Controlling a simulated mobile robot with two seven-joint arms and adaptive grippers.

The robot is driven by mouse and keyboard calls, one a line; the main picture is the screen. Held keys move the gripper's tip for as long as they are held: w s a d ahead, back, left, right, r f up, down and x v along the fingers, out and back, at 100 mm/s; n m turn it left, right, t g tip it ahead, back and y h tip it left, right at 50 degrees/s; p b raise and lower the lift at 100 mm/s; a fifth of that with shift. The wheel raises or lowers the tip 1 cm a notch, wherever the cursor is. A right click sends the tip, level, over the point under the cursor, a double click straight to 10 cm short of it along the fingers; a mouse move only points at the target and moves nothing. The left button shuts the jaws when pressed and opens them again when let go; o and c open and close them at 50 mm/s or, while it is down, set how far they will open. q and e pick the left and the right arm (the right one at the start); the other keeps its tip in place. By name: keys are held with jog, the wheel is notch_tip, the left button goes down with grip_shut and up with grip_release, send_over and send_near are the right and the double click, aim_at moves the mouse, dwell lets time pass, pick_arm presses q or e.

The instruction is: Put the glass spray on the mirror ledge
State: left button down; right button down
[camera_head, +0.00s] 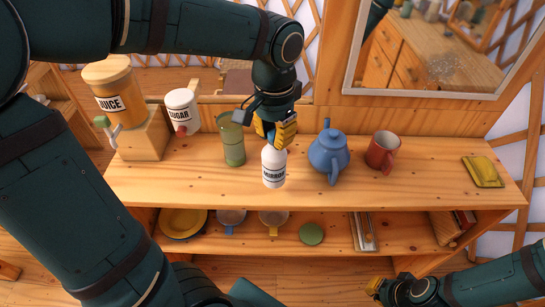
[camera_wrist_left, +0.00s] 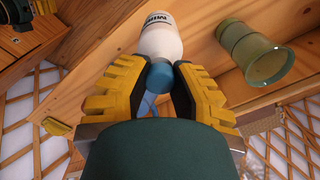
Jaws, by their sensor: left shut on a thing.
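The glass spray (camera_head: 273,168) is a white bottle with dark lettering, upright at the middle of the wooden counter. It also shows in the left wrist view (camera_wrist_left: 161,40), with a blue top between the fingers. My left gripper (camera_head: 274,140) comes down from above, shut on the spray's top and hiding it in the head view. I cannot tell whether the bottle's base touches the counter. The mirror (camera_head: 440,50) hangs at the upper right; its pale lower frame edge (camera_head: 420,97) runs above the counter. My right gripper (camera_head: 376,287) is low at the right, its opening unclear.
A green tumbler (camera_head: 232,142) stands just left of the spray, a blue teapot (camera_head: 329,152) just right.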

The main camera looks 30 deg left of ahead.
aim_at(274, 148)
pick_arm(q)
jog(key=shift+s+f+b, duration=0.1)
jog(key=shift+f+b, duration=0.5)
jog(key=shift+f, duration=2)
jog(key=c, duration=0.9)
grip_release()
jog(key=shift+r, duration=0.5)
notch_tip(274, 148, up, 11)
jog(key=p, duration=0.2)
jog(key=shift+r+p, duration=0.1)
jog(key=shift+p, duration=0.3)
